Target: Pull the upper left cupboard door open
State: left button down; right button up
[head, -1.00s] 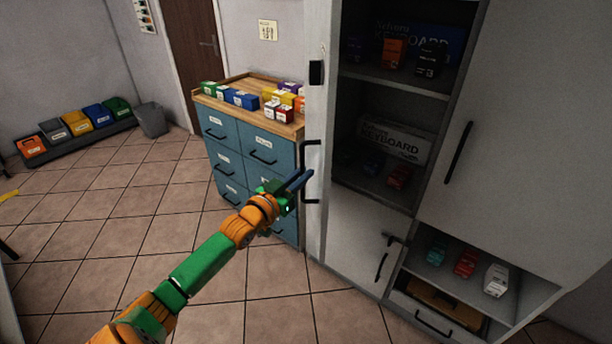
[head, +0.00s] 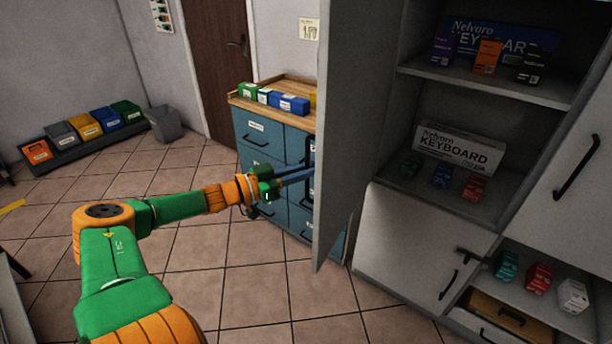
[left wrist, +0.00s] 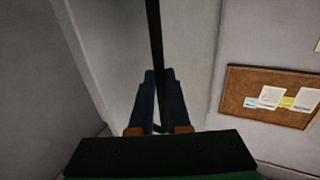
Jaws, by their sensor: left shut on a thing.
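The upper left cupboard door (head: 352,120) stands open, swung out from the cupboard, and its inner face shows in the head view. Its dark bar handle (head: 309,150) is on the far side, near the door's free edge, and is partly hidden. My left gripper (head: 300,175) is shut on that handle. In the left wrist view the black handle (left wrist: 154,35) runs down between the two fingers (left wrist: 152,100), with the pale door face behind it. My right gripper is not in view.
Open shelves hold keyboard boxes (head: 460,148) and small cartons. A lower left door (head: 410,245) is shut. A blue drawer cabinet (head: 262,150) with a wooden top stands behind the open door. Bins (head: 85,127) stand at the far left wall.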

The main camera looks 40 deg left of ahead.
pick_arm(q)
jog(key=shift+a+r, duration=0.15)
jog(key=shift+a, duration=0.35)
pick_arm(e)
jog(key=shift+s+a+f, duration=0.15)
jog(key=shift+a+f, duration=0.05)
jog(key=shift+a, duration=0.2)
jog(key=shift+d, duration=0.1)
pick_arm(q)
jog(key=c, duration=0.9)
grip_release()
jog(key=shift+w+d, duration=0.1)
jog(key=shift+d, duration=0.05)
jog(key=shift+w, duration=0.2)
jog(key=p+v, duration=0.5)
jog(key=v, duration=0.2)
jog(key=shift+s+p, duration=0.1)
jog(key=shift+p, duration=0.3)
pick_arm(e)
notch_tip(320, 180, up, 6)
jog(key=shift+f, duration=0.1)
